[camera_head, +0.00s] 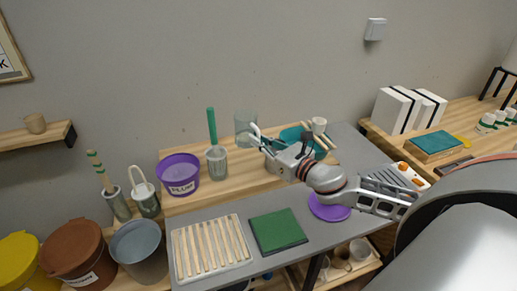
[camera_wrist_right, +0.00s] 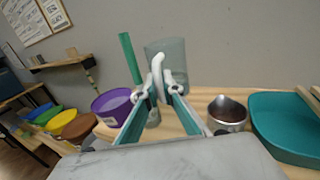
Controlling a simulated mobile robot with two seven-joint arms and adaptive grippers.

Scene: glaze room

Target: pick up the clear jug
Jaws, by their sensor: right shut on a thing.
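The clear jug (camera_head: 246,124) is a see-through, greyish-green vessel at the back of the wooden shelf above the grey table. In the right wrist view the jug (camera_wrist_right: 172,54) is straight ahead, with its pale handle (camera_wrist_right: 157,68) toward me. My right gripper (camera_head: 258,137) reaches in from the right. In its wrist view my gripper's fingertips (camera_wrist_right: 158,88) are closed on the handle from both sides. The jug looks upright; I cannot tell whether its base touches the shelf. My left gripper is in neither view.
Left of the jug stand a clear cup with a green stick (camera_head: 216,157) and a purple bucket (camera_head: 178,176). A metal cup (camera_wrist_right: 227,112) and a teal tray (camera_wrist_right: 285,128) are close on the right. A green mat (camera_head: 278,232) and slatted rack (camera_head: 211,250) lie in front.

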